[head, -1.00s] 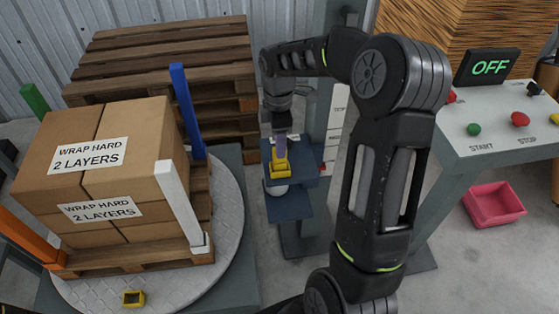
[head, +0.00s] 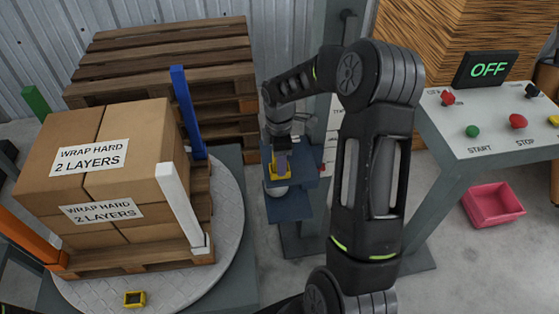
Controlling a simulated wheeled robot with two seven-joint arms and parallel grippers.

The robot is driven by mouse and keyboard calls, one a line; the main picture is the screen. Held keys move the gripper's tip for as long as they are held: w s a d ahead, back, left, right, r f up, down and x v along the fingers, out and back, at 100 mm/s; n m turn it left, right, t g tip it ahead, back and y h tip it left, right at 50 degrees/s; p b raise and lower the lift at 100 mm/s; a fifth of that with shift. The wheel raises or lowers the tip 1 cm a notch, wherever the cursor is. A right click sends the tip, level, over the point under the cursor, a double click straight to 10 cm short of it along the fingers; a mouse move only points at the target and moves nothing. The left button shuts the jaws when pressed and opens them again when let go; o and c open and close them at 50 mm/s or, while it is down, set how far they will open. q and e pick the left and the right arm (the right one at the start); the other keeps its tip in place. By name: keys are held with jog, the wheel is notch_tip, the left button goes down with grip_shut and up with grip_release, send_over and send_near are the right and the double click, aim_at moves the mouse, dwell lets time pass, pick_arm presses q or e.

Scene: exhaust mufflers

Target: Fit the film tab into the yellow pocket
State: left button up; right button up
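My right arm reaches to the blue carriage (head: 288,207), and my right gripper (head: 280,145) points down above it. A small purple strip, which looks like the film tab (head: 283,161), sits directly under the gripper and appears held in it. A yellow piece (head: 271,171) is on the carriage, just left of and partly behind the strip. Whether the strip is inside it or in front of it cannot be told. Another small yellow open pocket (head: 134,299) sits at the turntable's front edge, away from both grippers. The fingers are too small to make out. My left gripper is not in view.
The round turntable (head: 232,225) carries a pallet of boxes (head: 125,145) between coloured posts. A grey mast (head: 310,235) stands behind the carriage. A control panel (head: 495,140) reading OFF and a pink bin (head: 492,203) are at right.

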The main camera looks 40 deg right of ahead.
dwell(0.6)
grip_shut()
dwell(0.3)
